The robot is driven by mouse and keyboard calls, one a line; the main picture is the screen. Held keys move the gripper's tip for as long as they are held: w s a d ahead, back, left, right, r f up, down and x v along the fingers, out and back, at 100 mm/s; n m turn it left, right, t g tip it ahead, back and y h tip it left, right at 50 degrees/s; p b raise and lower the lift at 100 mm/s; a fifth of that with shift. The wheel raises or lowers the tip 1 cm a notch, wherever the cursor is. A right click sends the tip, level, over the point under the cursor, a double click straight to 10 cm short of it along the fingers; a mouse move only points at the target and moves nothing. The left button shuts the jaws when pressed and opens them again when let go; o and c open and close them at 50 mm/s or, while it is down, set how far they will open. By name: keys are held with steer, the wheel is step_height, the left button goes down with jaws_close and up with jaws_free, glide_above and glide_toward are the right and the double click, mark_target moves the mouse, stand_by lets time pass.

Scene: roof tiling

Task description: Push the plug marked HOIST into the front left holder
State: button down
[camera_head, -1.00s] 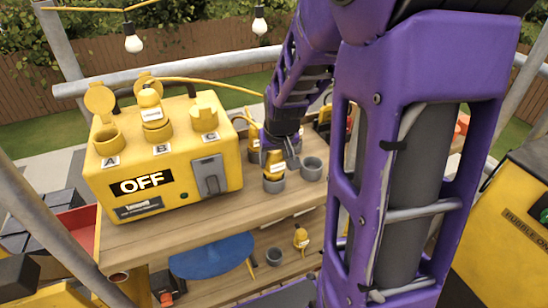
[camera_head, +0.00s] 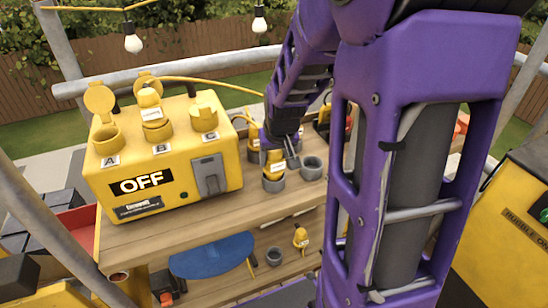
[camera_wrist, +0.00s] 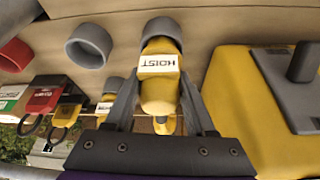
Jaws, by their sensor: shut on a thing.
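The yellow plug marked HOIST (camera_wrist: 158,85) is between the fingers of my gripper (camera_wrist: 157,112) in the wrist view, its label readable. Its front end is at the mouth of a grey round holder (camera_wrist: 163,28); how deep it sits I cannot tell. In the head view the plug (camera_head: 274,160) stands upright over the front left holder (camera_head: 273,184), with my gripper (camera_head: 290,160) shut on it. An empty grey holder (camera_head: 312,168) stands to the right and also shows in the wrist view (camera_wrist: 88,46). Behind, another yellow plug (camera_head: 253,140) is partly hidden by my arm.
A yellow power box (camera_head: 170,165) reading OFF, with sockets A, B and C, stands left of the holders on the wooden bench (camera_head: 150,236). A plug (camera_head: 151,112) is in socket B.

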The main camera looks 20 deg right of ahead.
steer(key=shift+f, duration=0.6)
steer(key=c, duration=0.5)
jaws_free()
steer(key=p+v, duration=0.8)
steer(key=v, duration=0.3)
steer(key=shift+d, duration=0.15)
